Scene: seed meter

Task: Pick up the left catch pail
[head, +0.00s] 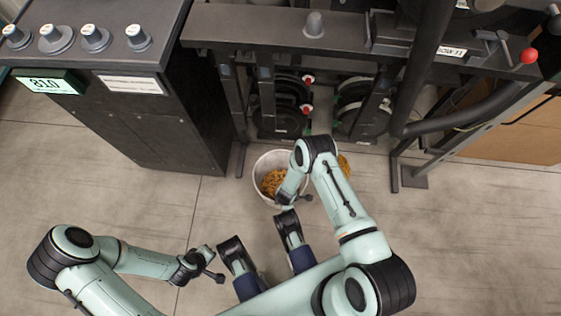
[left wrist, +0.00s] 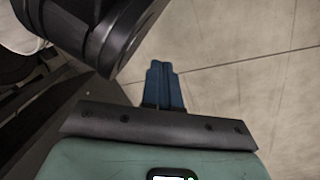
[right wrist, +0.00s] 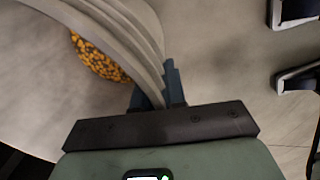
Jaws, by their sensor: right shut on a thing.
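The left catch pail (head: 259,165) is a white round bucket with orange-yellow seed inside, standing below the machine in the head view. Its pale rim and wall (right wrist: 120,22) and its seed (right wrist: 100,62) show large in the right wrist view. My right gripper (right wrist: 170,84) is shut on the pail's rim, with the wall between its fingers. In the head view my right arm hides part of the pail. My left gripper (left wrist: 164,84) is shut and empty, out over the floor to the lower left of the pail; it also shows in the head view (head: 209,256).
More orange-yellow seed (head: 344,165) shows right of the pail, mostly behind my right arm. A dark cabinet (head: 150,120) with a lit display stands at left. The machine frame (head: 290,40) with meters and hoses is above the pail. Open floor (head: 120,200) lies in front.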

